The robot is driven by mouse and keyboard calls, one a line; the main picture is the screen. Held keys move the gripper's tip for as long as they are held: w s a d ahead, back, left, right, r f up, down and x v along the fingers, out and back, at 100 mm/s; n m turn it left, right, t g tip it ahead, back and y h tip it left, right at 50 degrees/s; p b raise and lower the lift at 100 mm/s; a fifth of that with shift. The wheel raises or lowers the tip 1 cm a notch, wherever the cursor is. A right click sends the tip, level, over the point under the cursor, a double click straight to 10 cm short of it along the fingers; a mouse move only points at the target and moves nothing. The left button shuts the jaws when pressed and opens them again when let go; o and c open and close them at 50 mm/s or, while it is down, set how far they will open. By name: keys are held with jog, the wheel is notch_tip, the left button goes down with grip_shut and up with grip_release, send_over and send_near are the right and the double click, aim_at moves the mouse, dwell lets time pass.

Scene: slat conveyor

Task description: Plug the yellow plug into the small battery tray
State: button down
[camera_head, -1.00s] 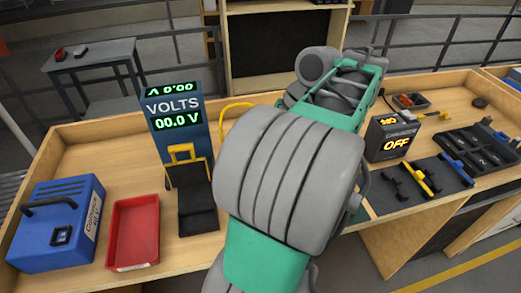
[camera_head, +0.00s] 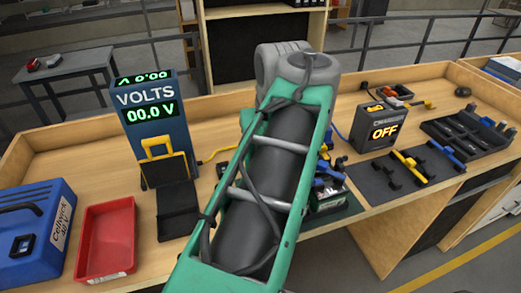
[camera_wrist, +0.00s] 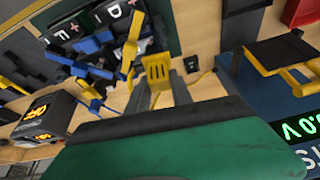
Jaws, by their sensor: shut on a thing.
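The yellow plug (camera_wrist: 158,72) is a slotted yellow block between the fingers of my gripper (camera_wrist: 158,88) in the wrist view. My gripper is shut on it, above the bench. A dark tray (camera_wrist: 172,42) with pale letters lies beyond, with blue and yellow parts on it. It is probably the small battery tray, and the plug appears apart from it. In the head view its edge (camera_head: 345,207) shows right of my arm, which hides my gripper, the plug and most of the tray. A yellow cable (camera_head: 215,154) runs from the meter behind my arm.
The VOLTS meter (camera_head: 150,115) reads 00.0 V. A red bin (camera_head: 106,245) and blue case (camera_head: 35,225) stand at the left. The charger (camera_head: 378,125) reads OFF. A rack with yellow and blue handles (camera_head: 390,186) and a black tray (camera_head: 470,140) are at the right.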

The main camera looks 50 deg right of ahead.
jog(key=w+d+r+n+p, duration=0.1)
jog(key=w+d+r+p, duration=0.1)
jog(key=d, duration=0.7)
jog(key=shift+w+d+r+p, duration=0.2)
jog(key=shift+d+p, duration=0.2)
jog(key=shift+p, duration=0.35)
jog(key=s, duration=0.1)
jog(key=d+f, duration=0.1)
jog(key=s, duration=0.1)
jog(key=shift+s+d+f, duration=0.25)
jog(key=shift+s+d, duration=0.05)
notch_tip(320, 180, down, 7)
jog(key=b, duration=0.5)
jog(key=shift+r+b, duration=0.2)
jog(key=shift+b, duration=0.1)
jog(key=shift+f+b, duration=0.95)
jog(key=shift+f, duration=0.2)
